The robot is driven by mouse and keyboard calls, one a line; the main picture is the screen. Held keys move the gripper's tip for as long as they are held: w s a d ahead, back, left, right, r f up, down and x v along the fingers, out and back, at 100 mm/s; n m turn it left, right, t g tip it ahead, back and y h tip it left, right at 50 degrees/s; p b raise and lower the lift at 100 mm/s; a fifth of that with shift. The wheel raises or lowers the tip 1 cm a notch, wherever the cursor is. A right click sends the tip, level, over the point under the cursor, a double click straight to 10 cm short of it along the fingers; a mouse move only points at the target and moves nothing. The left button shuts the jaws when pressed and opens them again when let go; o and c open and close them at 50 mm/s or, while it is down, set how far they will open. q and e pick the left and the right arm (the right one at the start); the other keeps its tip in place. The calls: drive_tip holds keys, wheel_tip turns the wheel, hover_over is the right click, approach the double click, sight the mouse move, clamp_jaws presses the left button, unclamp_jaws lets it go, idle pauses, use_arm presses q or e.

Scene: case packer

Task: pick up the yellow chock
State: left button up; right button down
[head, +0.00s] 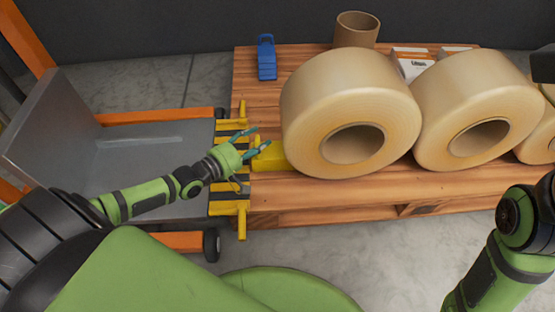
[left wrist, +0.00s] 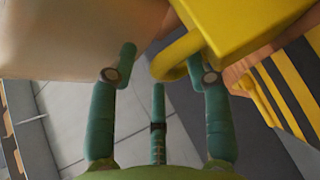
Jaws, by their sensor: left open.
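The yellow chock (head: 270,158) lies on the wooden pallet at the left side of the leftmost big roll (head: 345,100). In the left wrist view the chock (left wrist: 245,22) fills the upper right, with its rounded loop handle (left wrist: 172,58) towards my fingers. My left gripper (head: 258,139) is open at the chock's left end. In the left wrist view, the left gripper (left wrist: 160,68) has its teal fingers spread, and the loop shows between the tips, nearer the right finger. I cannot tell whether they touch. My right gripper is not in view; only its arm shows.
More rolls (head: 480,105) stand to the right on the pallet (head: 330,195). A blue chock-like object (head: 267,60) and a cardboard tube (head: 357,30) are at the back. A grey cart plate (head: 150,155) with yellow-black striped edging (head: 230,195) adjoins the pallet's left side.

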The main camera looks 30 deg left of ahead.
use_arm(q)
drive_tip(key=shift+w+d, duration=0.15)
drive_tip(key=shift+w, duration=0.3)
clamp_jaws()
drive_tip(key=shift+r, duration=0.1)
